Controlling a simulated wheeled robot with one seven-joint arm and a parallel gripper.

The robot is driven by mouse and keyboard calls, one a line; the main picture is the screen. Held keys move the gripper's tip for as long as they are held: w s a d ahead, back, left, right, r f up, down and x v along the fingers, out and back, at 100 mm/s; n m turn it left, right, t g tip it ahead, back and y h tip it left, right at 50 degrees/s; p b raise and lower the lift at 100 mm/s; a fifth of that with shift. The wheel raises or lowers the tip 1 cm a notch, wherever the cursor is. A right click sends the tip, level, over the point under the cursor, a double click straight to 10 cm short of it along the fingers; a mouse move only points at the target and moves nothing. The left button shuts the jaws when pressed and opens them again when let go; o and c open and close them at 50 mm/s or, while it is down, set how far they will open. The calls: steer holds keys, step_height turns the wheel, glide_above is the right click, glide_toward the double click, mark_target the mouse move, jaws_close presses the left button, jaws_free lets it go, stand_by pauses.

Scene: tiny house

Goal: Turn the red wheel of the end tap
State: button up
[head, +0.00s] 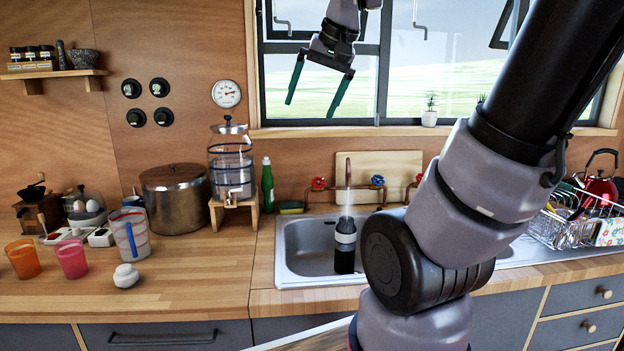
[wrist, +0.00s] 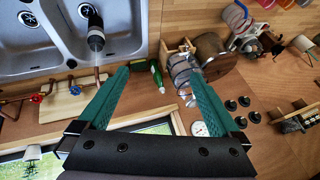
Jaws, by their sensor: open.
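A red wheel (head: 318,184) sits on the copper tap pipes behind the sink, left of the upright copper spout (head: 347,172). A blue wheel (head: 378,181) sits right of the spout. In the wrist view a red wheel (wrist: 36,97) shows at the left beside a blue one; I cannot tell whether it is the same red wheel. My gripper (head: 311,110) is open and empty, high in front of the window, above and apart from the taps. Its green fingers (wrist: 160,72) point over the counter in the wrist view. My arm hides the sink's right part.
A dark bottle (head: 345,246) stands in the sink (head: 297,262) under the spout. A green bottle (head: 267,184), a glass dispenser (head: 231,160) and a large pot (head: 175,193) stand to the left. A board (head: 400,166) leans behind the taps. A dish rack (head: 560,228) is right.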

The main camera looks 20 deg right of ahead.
steer(key=w+d+r+g, duration=0.15)
steer(key=w+d, duration=0.25)
steer(key=w, duration=0.9)
steer(key=g, duration=0.4)
glide_above(319, 180)
step_height(319, 180, down, 23)
steer(key=shift+h, duration=0.3)
step_height(319, 180, down, 10)
steer(key=shift+f, duration=0.25)
steer(key=c, duration=1.4)
steer(key=shift+m, duration=0.3)
